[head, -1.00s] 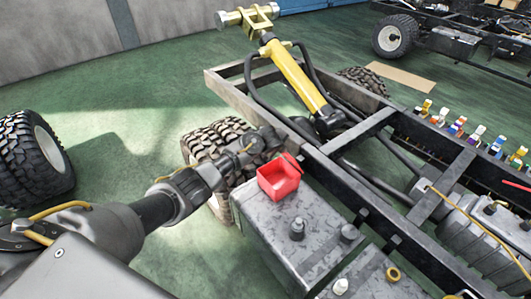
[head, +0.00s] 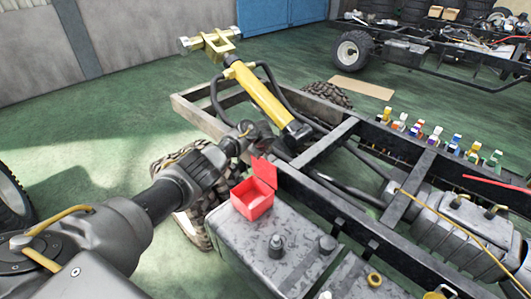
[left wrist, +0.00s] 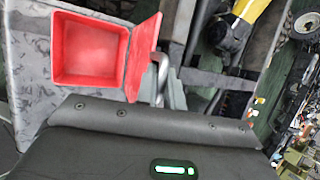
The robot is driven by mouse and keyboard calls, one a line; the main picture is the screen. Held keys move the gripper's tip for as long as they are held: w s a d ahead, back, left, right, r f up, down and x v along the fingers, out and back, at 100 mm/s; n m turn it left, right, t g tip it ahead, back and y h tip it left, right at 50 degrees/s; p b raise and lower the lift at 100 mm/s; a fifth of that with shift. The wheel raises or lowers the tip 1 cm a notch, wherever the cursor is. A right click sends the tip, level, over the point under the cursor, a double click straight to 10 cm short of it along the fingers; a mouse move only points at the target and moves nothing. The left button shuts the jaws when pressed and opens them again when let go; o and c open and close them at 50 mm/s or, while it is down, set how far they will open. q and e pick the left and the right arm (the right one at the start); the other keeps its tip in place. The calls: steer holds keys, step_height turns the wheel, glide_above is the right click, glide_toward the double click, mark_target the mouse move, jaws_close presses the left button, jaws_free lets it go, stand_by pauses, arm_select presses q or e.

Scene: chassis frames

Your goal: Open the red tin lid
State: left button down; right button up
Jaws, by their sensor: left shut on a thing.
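The red tin (head: 253,207) sits on top of a grey metal tank, and its inside looks empty. Its red lid (head: 264,171) stands up along the far right side, swung open. In the left wrist view the open tin (left wrist: 92,52) is at the upper left, with the lid (left wrist: 141,58) tilted up along its right side. My left gripper (head: 265,152) reaches over from the left behind the tin and is shut on the lid; its fingertips are mostly hidden there. In the left wrist view the grey finger (left wrist: 160,78) is against the lid. My right gripper is not in view.
The grey tank (head: 300,249) has caps on top. The dark chassis frame (head: 335,205) runs behind it, with a yellow cylinder (head: 262,95) and hoses. A tyre (head: 180,165) stands beside the tank. Several small coloured parts line the far rail.

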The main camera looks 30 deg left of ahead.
arm_select(q)
steer(key=c, duration=1.5)
jaws_free()
steer(key=shift+f, duration=0.1)
steer(key=shift+s+d+r, duration=0.15)
steer(key=shift+r, duration=0.4)
steer(key=p+v, duration=0.2)
steer(key=v, duration=0.7)
steer(key=shift+s+r, duration=0.25)
steer(key=shift+s, duration=0.05)
steer(key=shift+d, duration=0.1)
